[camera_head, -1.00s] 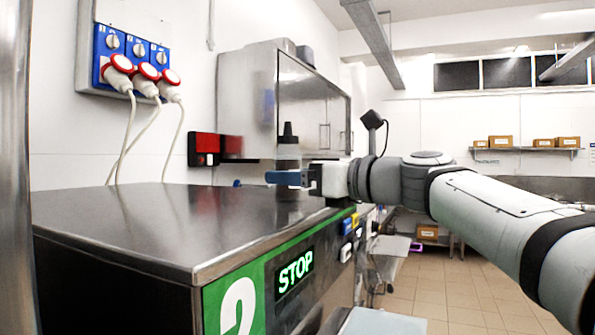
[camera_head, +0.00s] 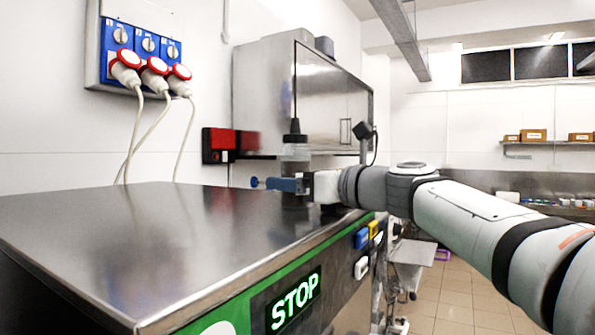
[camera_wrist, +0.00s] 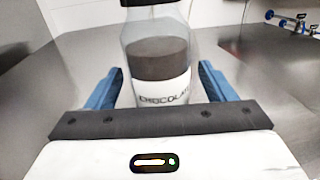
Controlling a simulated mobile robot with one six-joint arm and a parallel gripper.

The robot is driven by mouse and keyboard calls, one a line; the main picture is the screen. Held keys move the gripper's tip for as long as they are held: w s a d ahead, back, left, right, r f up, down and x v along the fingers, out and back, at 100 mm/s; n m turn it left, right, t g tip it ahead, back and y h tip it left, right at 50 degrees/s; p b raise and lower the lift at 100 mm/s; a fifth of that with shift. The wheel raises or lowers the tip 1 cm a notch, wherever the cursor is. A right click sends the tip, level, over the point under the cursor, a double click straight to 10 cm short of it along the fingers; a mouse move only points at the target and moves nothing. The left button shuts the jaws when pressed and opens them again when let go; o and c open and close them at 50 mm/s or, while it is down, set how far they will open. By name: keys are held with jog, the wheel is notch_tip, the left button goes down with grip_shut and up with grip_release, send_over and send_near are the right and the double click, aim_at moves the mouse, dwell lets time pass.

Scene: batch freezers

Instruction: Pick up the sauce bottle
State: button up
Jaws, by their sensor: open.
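The sauce bottle (camera_head: 294,152) is clear with a dark pointed cap and stands upright on the steel top of the machine (camera_head: 150,225). In the wrist view the bottle (camera_wrist: 158,58) holds dark brown sauce and has a white label reading in part "CHOCOLA". My gripper (camera_head: 277,185) reaches in level from the right, at the bottle's lower part. In the wrist view its two blue fingers (camera_wrist: 158,85) are apart, one on each side of the bottle, with visible gaps.
A steel cabinet (camera_head: 330,97) is on the wall behind the bottle. A red and black box (camera_head: 218,145) and red plugs (camera_head: 154,72) with hanging cables are on the left wall. A green panel with a lit STOP display (camera_head: 294,301) is on the machine's front. The steel top at left is clear.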

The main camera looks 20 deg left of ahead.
jog(key=shift+x, duration=1.15)
jog(key=shift+d, duration=0.15)
jog(key=shift+c, duration=0.6)
jog(key=c, duration=0.9)
jog(key=shift+c, duration=0.2)
notch_tip(320, 180, up, 10)
jog(key=p, duration=0.3)
